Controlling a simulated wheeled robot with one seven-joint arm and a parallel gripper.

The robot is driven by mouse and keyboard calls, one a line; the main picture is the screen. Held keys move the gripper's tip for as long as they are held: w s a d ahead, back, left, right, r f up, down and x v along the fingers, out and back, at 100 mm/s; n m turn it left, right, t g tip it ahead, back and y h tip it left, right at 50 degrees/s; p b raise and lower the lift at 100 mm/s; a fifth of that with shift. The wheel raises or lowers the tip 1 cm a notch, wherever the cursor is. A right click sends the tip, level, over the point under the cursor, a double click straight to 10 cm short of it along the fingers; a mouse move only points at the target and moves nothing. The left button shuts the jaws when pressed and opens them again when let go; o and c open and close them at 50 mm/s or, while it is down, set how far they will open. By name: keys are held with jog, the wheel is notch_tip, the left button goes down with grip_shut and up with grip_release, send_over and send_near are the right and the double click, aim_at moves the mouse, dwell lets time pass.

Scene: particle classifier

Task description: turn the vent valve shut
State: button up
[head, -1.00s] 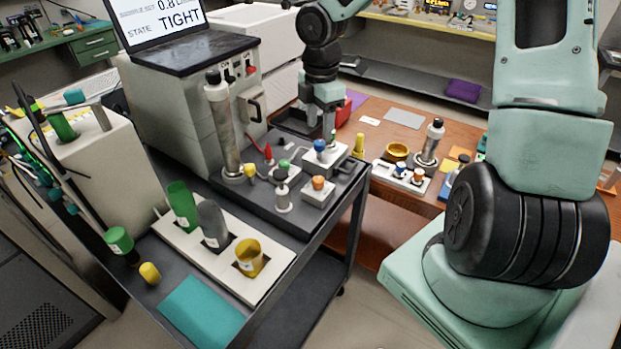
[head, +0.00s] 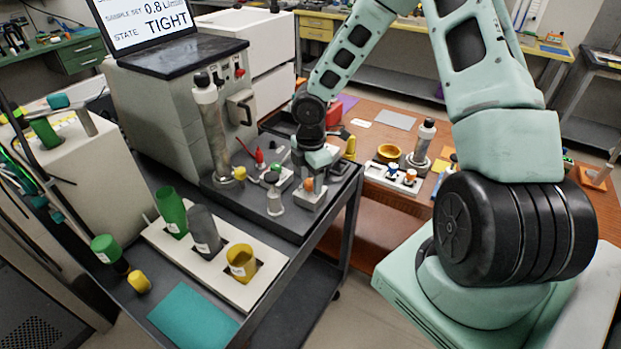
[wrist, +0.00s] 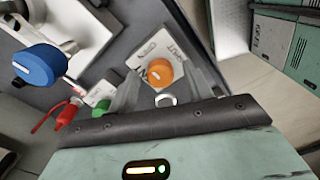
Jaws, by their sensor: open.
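An orange knob (head: 308,185) sits on a small white block at the front right of the dark cart top. A blue knob (wrist: 40,65) stands at the left of the wrist view and is hidden behind my gripper in the head view. I cannot tell from labels which knob is the vent valve. My gripper (wrist: 167,82) is open, its fingers on either side of the orange knob in the picture; contact cannot be told. In the head view my gripper (head: 316,162) is just above this knob.
A green knob (head: 277,168), a red plug (head: 259,156) and a tall metal cylinder (head: 209,130) stand close by on the cart. A screen (head: 145,20) reads TIGHT. A white rack (head: 210,262) with several cups is at the front.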

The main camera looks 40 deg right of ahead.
jog(key=shift+c, duration=0.3)
jog(key=c, duration=0.9)
jog(key=shift+m, duration=0.4)
jog(key=m+b, duration=0.1)
jog(key=m, duration=0.2)
jog(key=shift+m, duration=0.4)
jog(key=m, duration=0.4)
jog(key=shift+b, duration=0.4)
jog(key=m, duration=0.5)
jog(key=shift+a+b, duration=0.1)
jog(key=shift+b, duration=0.25)
jog(key=m, duration=0.4)
jog(key=shift+m, duration=0.3)
